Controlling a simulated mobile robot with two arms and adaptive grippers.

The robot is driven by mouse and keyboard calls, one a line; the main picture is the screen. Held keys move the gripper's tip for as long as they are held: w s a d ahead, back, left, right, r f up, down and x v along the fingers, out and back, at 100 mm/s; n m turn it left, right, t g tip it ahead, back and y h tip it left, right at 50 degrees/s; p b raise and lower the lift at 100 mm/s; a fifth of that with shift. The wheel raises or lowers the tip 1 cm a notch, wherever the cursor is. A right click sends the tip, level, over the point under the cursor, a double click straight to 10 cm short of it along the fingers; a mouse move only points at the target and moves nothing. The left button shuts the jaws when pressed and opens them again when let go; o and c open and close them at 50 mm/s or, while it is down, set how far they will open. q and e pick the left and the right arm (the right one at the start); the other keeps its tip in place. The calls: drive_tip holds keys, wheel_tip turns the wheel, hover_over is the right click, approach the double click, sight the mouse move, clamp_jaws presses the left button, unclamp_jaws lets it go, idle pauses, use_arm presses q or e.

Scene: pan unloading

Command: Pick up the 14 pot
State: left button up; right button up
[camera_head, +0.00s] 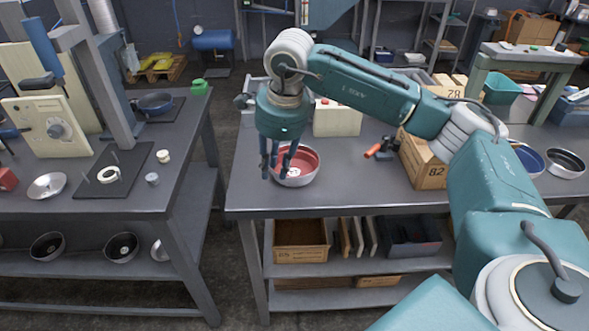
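A round pot (308,163) with a red inside and a pale metal outside stands upright on the right-hand table. A small whitish mark shows inside it, but I cannot read a number on it. My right gripper (275,172) points down at the left side of this pot. Its dark fingers are apart, one left of the rim and one over the red inside. They cover part of the pot's left rim, and I cannot tell whether they touch it. My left gripper is not in view.
A cardboard box marked 82 (424,172), a cream box (338,122) and an orange-handled tool (374,151) lie right of the pot. Two pans (566,163) are farther right. A left table (120,203) stands across a gap. The tabletop before the pot is clear.

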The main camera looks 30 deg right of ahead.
drive_tip(key=h, duration=0.2)
approach(294, 179)
drive_tip(key=shift+m, duration=0.3)
drive_tip(key=p+x, duration=0.1)
drive_tip(key=x, duration=0.3)
drive_tip(key=shift+w+d+f, duration=0.1)
drive_tip(key=shift+d+f, duration=0.1)
drive_tip(key=shift+f, duration=0.15)
drive_tip(key=shift+w+f, duration=0.1)
drive_tip(key=shift+f, duration=0.35)
drive_tip(key=p+x, duration=0.2)
drive_tip(key=x, duration=0.3)
drive_tip(key=shift+r, duration=0.15)
clamp_jaws()
